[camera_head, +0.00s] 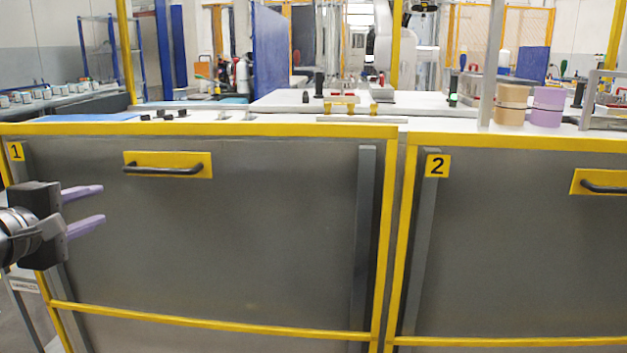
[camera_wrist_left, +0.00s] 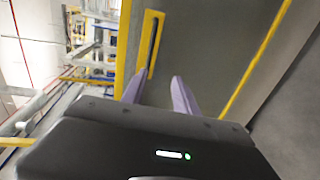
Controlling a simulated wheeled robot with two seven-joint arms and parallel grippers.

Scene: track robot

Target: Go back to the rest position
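My left gripper (camera_head: 88,209) is at the left edge of the head view, in front of the grey panel marked 1. Its two purple fingers are apart with nothing between them. In the left wrist view its fingers (camera_wrist_left: 158,92) also stand apart, pointing toward the panel, with a yellow-backed handle beyond them. My right gripper does not show in either view.
Two grey panels with yellow frames, panel 1 (camera_head: 270,240) and panel 2 (camera_head: 520,240), stand close ahead. Black handles (camera_head: 165,169) (camera_head: 605,188) stick out from them. A worktop behind carries an orange-brown cylinder (camera_head: 511,104) and a purple cylinder (camera_head: 547,106).

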